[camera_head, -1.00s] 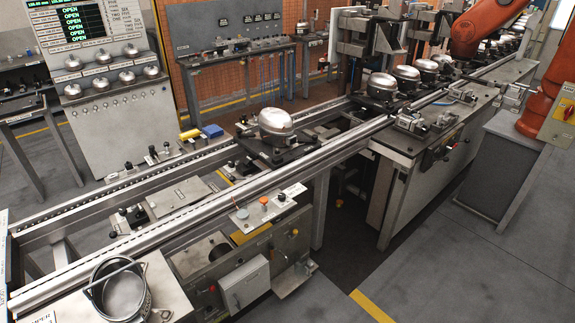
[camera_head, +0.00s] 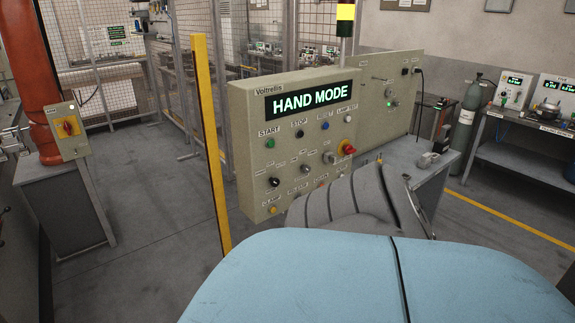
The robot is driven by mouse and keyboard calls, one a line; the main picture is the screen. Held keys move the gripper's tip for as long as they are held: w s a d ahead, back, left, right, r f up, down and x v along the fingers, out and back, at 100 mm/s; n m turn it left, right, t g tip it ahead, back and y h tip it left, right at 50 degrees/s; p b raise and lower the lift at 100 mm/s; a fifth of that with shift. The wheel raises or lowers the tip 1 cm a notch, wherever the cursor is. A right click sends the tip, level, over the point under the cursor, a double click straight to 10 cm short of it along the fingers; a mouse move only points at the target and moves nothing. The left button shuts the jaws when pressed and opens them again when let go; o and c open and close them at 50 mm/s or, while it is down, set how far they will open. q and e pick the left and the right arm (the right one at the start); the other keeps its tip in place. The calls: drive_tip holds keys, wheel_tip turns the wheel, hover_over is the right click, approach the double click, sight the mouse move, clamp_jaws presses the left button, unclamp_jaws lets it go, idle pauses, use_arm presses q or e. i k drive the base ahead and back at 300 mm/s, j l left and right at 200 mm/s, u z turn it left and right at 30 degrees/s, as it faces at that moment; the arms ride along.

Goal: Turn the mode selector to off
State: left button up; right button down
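A beige control panel (camera_head: 245,150) stands in the middle of the view, angled to the right. Neither gripper is in view.
A pale blue surface (camera_head: 390,280) and a grey ribbed piece (camera_head: 345,205) fill the lower foreground and hide the panel's lower right. A yellow post (camera_head: 210,140) stands left of the panel. A grey bench (camera_head: 415,160) is behind it. Open floor lies left.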

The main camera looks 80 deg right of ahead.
sight(275, 182)
drive_tip(key=z, duration=2.6)
